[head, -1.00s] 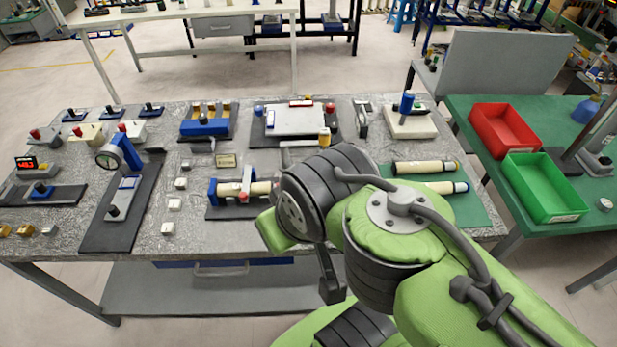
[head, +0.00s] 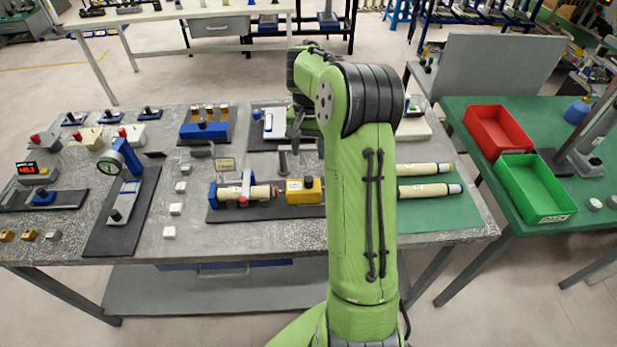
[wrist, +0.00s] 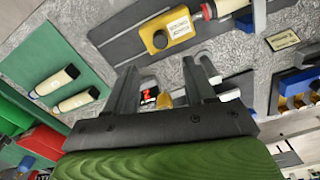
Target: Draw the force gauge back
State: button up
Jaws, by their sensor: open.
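A yellow block with a dark knob on top (head: 303,190), which looks like the force gauge, sits at the right end of a dark base plate (head: 240,213). In the wrist view the yellow block (wrist: 180,26) shows a white label and its black knob, beyond my fingers. Left of it in the head view, a cream cylinder (head: 262,192) lies in a blue clamp (head: 213,194) with a red-topped bar. My gripper (head: 293,128) is above the table, behind the yellow block and apart from it. In the wrist view my gripper (wrist: 160,68) is open, with its fingers apart and nothing gripped.
Two cream cylinders (head: 425,190) lie on a green mat (head: 440,215) to the right. A dial gauge (head: 110,163) on a stand is at left. Several small white blocks (head: 170,232) lie between. Red (head: 498,130) and green (head: 535,190) bins stand on the right table.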

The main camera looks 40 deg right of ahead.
aim_at(309, 178)
notch_tip(309, 178, down, 11)
jog(key=shift+w+f+b, duration=0.1)
jog(key=shift+b, duration=0.45)
grip_shut()
